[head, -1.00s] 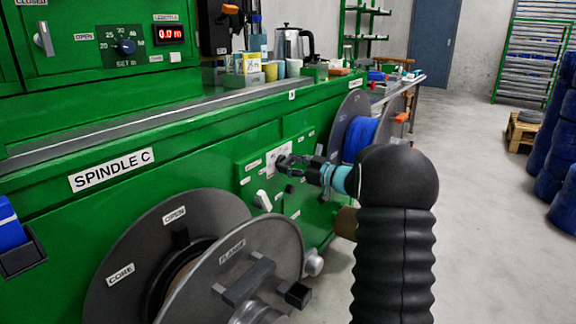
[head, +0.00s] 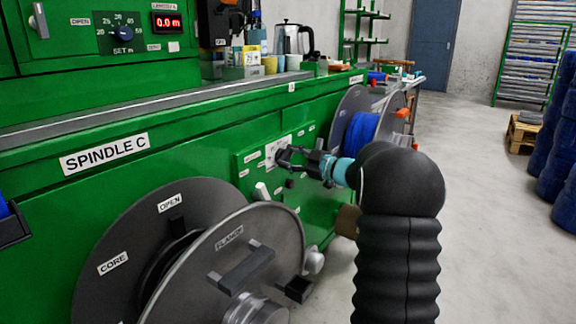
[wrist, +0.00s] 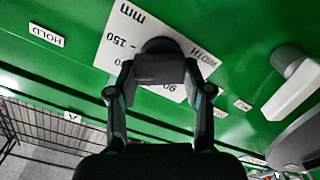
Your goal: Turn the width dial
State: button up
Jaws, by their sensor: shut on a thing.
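The width dial (wrist: 160,46) is a dark round knob on a white scale plate (wrist: 122,38) in the wrist view. The plate reads "WIDTH", "mm", "150" and "90", and appears turned around in that view. My gripper (wrist: 160,72) is at the dial with its two fingers closed about it, hiding most of the knob. In the head view my gripper (head: 288,157) reaches the white plate (head: 276,150) on the green panel. The dial itself is mostly hidden there by the fingers.
A white lever (wrist: 292,90) sits beside the plate, also seen in the head view (head: 262,191). A "HOLD" label (wrist: 45,36) is on the panel. The spindle C flange (head: 225,262) stands in front, and a blue cable reel (head: 361,137) stands beyond my gripper.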

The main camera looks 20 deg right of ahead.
jog(key=shift+s+a+f+n+b, duration=0.1)
jog(key=shift+a+n+b, duration=0.05)
jog(key=shift+n+b, duration=0.55)
jog(key=shift+a+f+n+b, duration=0.1)
jog(key=shift+n+b, duration=0.35)
jog(key=shift+n, duration=0.45)
jog(key=o, duration=1.2)
jog(key=shift+c, duration=0.2)
jog(key=shift+d+r, duration=0.1)
jog(key=shift+d, duration=0.1)
